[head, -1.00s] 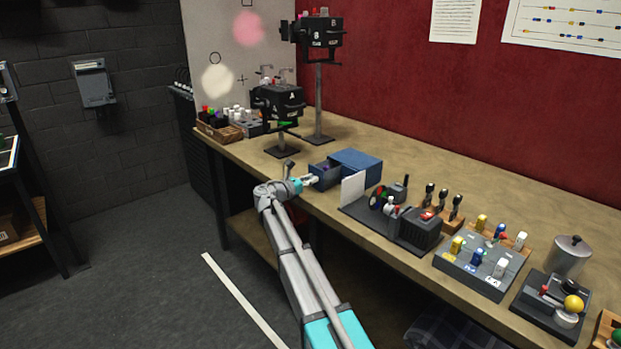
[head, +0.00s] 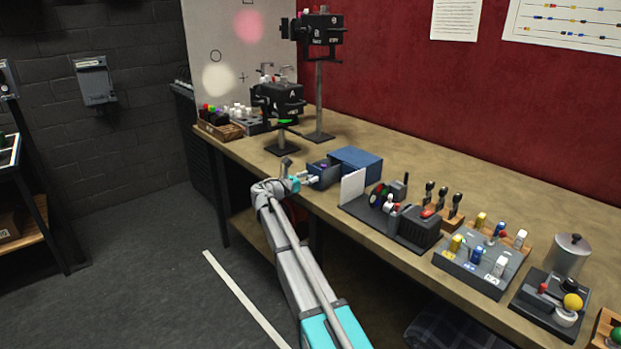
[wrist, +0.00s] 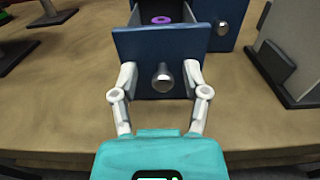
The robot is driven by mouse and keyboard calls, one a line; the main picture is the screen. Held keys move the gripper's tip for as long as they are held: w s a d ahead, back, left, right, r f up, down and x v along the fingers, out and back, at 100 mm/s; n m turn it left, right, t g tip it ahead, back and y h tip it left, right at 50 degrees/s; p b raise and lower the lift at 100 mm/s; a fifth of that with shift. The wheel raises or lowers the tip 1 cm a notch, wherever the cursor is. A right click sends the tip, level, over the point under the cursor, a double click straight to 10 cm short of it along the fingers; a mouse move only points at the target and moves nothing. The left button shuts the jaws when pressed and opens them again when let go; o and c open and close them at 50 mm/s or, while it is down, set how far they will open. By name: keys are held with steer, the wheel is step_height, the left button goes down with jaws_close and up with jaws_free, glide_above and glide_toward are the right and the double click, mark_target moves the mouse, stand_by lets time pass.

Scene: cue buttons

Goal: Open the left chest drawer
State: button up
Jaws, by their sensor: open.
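The small blue chest (head: 358,160) stands near the bench's front edge. Its left drawer (head: 320,174) is pulled out, and its inside shows from above. In the wrist view the dark blue drawer front (wrist: 152,52) faces me with a round metal knob (wrist: 162,77). A purple ring (wrist: 161,20) lies in the drawer. My gripper (wrist: 161,72) is open, with one finger on each side of the knob and a gap to it on both sides. In the head view my gripper (head: 308,180) is at the drawer front. The right drawer's knob (wrist: 221,28) shows on the shut part.
A white card (head: 353,187) and a dark device (head: 415,228) stand right of the chest. Black lamp units on stands (head: 277,100) are behind it on the left. The bench top (head: 450,150) behind the chest is clear.

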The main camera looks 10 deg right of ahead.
steer(key=v, duration=1.2)
stand_by(0.4)
